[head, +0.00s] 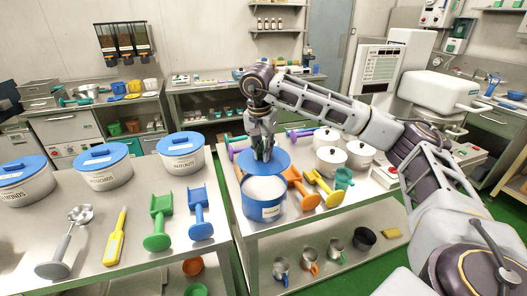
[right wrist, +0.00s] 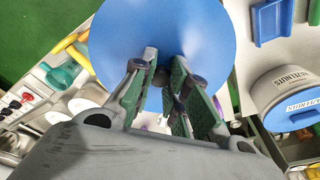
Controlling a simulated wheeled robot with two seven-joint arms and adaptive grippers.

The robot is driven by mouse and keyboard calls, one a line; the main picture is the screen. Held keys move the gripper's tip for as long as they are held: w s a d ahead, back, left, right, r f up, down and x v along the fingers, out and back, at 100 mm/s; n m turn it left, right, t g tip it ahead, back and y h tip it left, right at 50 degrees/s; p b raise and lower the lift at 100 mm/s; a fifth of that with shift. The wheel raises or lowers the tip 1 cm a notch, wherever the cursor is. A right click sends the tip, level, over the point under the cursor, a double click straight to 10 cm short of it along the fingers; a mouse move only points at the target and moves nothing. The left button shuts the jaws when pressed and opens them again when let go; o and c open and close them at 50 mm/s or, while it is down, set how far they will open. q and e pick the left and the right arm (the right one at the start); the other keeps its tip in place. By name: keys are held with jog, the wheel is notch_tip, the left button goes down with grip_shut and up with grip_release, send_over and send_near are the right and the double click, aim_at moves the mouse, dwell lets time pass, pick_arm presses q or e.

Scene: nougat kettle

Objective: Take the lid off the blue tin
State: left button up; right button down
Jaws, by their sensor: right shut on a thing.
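The blue tin (head: 258,210) stands at the left front of the right-hand steel table, its top open and pale contents showing. Its blue lid (head: 281,162) is off the rim, held above and behind the opening. My right gripper (head: 263,156) points down and is shut on the lid's grip, which the fingers hide. In the right wrist view the lid (right wrist: 205,40) fills the area beyond the fingers (right wrist: 168,78). My left gripper is not in view.
White tins with blue lids (head: 102,168) stand on the left table (head: 85,225), with scoops in front. Orange (head: 301,188) and yellow (head: 324,189) scoops lie right of the blue tin, near white lidded pots (head: 331,160). A gap separates the tables.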

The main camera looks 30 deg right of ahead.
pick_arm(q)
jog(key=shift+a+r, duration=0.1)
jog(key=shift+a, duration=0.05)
pick_arm(e)
jog(key=shift+r, duration=0.1)
jog(key=shift+r+p, duration=0.55)
jog(key=shift+r, duration=0.5)
jog(key=shift+r+p, duration=0.35)
jog(key=shift+p, duration=0.15)
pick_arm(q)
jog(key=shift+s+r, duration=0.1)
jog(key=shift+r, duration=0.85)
